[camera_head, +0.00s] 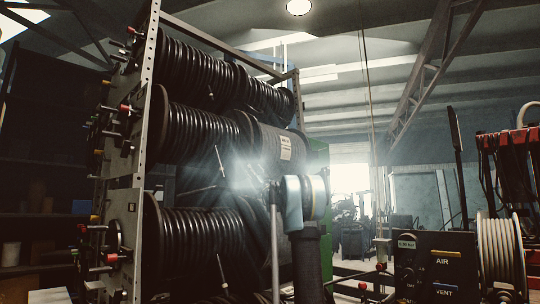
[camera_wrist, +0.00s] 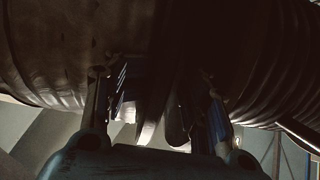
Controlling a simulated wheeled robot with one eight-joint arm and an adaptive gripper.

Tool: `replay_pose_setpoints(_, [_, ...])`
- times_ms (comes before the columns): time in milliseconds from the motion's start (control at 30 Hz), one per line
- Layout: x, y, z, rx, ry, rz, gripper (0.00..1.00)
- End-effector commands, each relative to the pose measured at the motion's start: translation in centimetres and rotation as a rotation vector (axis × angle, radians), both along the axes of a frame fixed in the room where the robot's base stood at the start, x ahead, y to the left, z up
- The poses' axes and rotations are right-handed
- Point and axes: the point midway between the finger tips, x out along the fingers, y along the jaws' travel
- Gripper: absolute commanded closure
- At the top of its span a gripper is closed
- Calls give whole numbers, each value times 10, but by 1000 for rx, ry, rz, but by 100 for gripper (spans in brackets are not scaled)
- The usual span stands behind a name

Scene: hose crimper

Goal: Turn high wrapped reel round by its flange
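The wrapped reel (camera_head: 283,147) is on the rack's middle row at the right, in dull wrapping with a pale label. It also fills the left top of the wrist view (camera_wrist: 60,45), very close. A dark flange edge (camera_wrist: 175,115) hangs down in the middle of the wrist view, in deep shadow. My gripper (camera_wrist: 165,105) is just below, its two fingers well apart, one on each side of the flange edge. A bright gap shows beside the left finger, so it looks open. Contact on the right finger is too dark to tell. In the head view my gripper is not clear.
The rack (camera_head: 139,150) holds several black hose reels, with knobs along its left upright. A ribbed hose reel (camera_wrist: 265,60) lies close on the right in the wrist view. An AIR/VENT panel (camera_head: 437,265) and a white hose reel (camera_head: 502,255) stand at the right.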

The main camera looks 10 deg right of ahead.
Motion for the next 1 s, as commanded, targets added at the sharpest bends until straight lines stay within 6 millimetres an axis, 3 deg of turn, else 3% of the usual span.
replay_pose_setpoints(333, [-1, -3, -2, 2, 1, -4, 62])
replay_pose_setpoints(1000, [-18, -18, -26, 2, 3, -5, 62])
